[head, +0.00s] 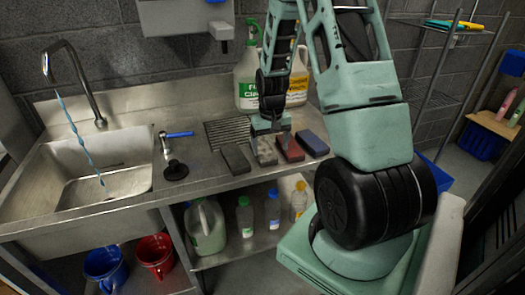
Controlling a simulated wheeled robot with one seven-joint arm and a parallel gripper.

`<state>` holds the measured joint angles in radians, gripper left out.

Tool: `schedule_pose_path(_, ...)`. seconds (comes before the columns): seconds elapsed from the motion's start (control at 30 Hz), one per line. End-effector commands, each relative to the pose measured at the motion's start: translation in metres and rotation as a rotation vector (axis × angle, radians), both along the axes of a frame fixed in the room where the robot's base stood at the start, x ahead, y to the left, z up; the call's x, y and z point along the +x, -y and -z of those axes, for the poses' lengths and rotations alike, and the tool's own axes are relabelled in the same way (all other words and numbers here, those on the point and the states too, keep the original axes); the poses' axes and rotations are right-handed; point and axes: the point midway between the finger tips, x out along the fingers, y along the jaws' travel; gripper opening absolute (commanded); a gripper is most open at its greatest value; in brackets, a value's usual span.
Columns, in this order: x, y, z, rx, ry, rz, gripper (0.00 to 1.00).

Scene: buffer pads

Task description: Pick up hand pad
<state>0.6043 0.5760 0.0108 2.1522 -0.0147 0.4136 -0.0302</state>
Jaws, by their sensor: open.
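Several block-shaped hand pads lie in a row on the steel counter (205,180): a dark grey pad (235,159), a lighter speckled grey pad (264,151), a red pad (291,148) and a blue pad (313,143). My gripper (271,129) points down over the row, close above the far ends of the speckled grey and red pads. It is open. I cannot tell whether it touches a pad. No pad is seen lifted. The gripper hides the far parts of the middle pads.
A sink (95,165) with running water is at left. A plunger-like tool (176,170) and a blue-handled tool (178,134) lie between sink and pads. Large jugs (247,78) stand behind my arm. Bottles (245,215) are on the lower shelf; buckets (155,255) stand below the sink.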

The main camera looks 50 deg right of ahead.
Motion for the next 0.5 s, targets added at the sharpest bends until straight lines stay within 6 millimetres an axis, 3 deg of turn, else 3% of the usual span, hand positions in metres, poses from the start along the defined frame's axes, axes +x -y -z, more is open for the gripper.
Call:
schedule_pose_path(0.3,0.007,-0.003,0.039,0.001,-0.002,-0.002,0.82)
schedule_pose_path(0.5,0.007,-0.003,0.044,0.000,0.000,-0.002,0.82)
